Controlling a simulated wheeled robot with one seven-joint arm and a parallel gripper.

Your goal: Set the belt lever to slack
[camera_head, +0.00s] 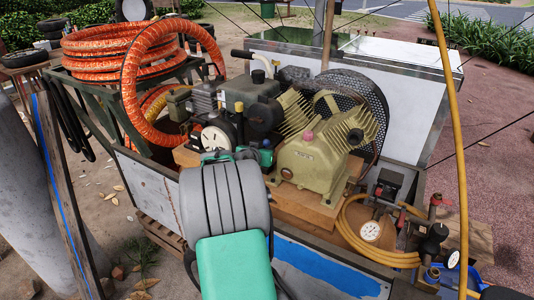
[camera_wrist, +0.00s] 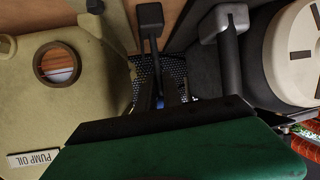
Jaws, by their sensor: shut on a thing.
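In the wrist view, a dark lever with a square black end (camera_wrist: 149,16) stands between the pale pump casing and the dark motor body. I take it for the belt lever. Its stem runs down toward my gripper (camera_wrist: 160,100), whose green and black body fills the bottom of that view. My gripper is shut on the lever, low on the stem; the contact is mostly hidden by the gripper body. In the head view, my grey and green arm covers the front of the machine, and the lever cannot be made out. No slack or tight marking is readable.
The olive pump (camera_head: 313,165) and black mesh belt guard (camera_head: 365,100) stand close by. A grey handle (camera_wrist: 232,22) is beside the lever. An orange hose coil (camera_head: 120,50) sits at the left. A pressure gauge (camera_head: 371,231) and a yellow hose (camera_head: 350,225) are at the right.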

